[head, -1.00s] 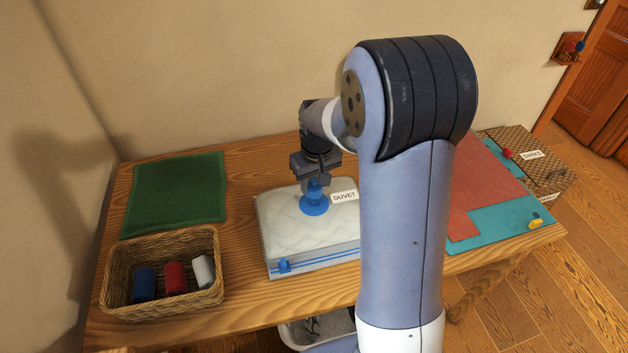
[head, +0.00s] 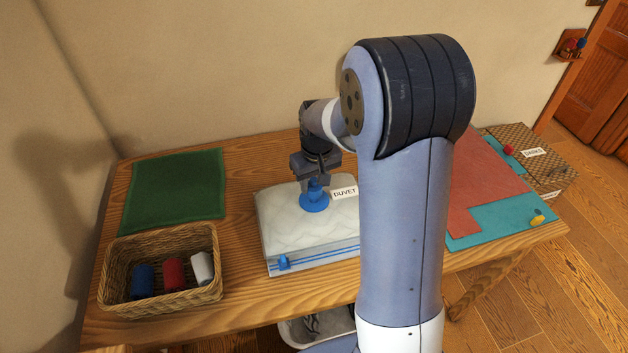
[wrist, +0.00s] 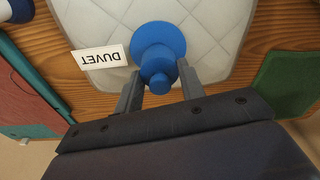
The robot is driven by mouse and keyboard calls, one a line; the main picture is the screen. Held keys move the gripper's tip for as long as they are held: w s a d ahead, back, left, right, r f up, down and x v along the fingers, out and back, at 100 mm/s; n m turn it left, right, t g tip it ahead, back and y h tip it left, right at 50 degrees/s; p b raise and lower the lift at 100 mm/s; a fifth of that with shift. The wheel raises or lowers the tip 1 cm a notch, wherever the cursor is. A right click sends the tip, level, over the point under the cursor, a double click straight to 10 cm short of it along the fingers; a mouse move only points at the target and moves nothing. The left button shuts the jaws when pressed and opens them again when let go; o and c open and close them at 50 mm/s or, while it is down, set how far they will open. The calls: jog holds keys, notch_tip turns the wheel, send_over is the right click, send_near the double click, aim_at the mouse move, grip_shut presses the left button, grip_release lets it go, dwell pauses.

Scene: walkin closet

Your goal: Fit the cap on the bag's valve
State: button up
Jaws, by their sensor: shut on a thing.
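The duvet bag (head: 290,232) lies on the wooden table, a pale quilted block with a white DUVET label and a blue zip strip along its front. Its blue valve (head: 313,203) stands on top as a wide round flange; it also shows in the wrist view (wrist: 158,38). My gripper (head: 315,181) points down over the valve. In the wrist view its two fingers (wrist: 159,92) are shut on a small blue cap (wrist: 158,80). The cap is in line with the valve and looks touching; I cannot tell whether it is fully seated.
A wicker basket (head: 118,302) with blue, red and white rolls stands front left. A green cloth (head: 175,190) lies behind it. A red sheet (head: 478,195) on a teal mat (head: 500,230) and a patterned box (head: 550,172) are at right. Bare table lies around the bag.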

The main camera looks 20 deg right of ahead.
jog(key=shift+f+b, duration=0.85)
jog(key=shift+f, duration=0.25)
dwell(0.8)
jog(key=o, duration=1)
jog(key=shift+r, duration=0.1)
jog(key=r, duration=0.3)
jog(key=s+r, duration=0.1)
jog(key=r, duration=0.6)
jog(key=shift+s+d+r, duration=0.15)
jog(key=shift+r, duration=0.15)
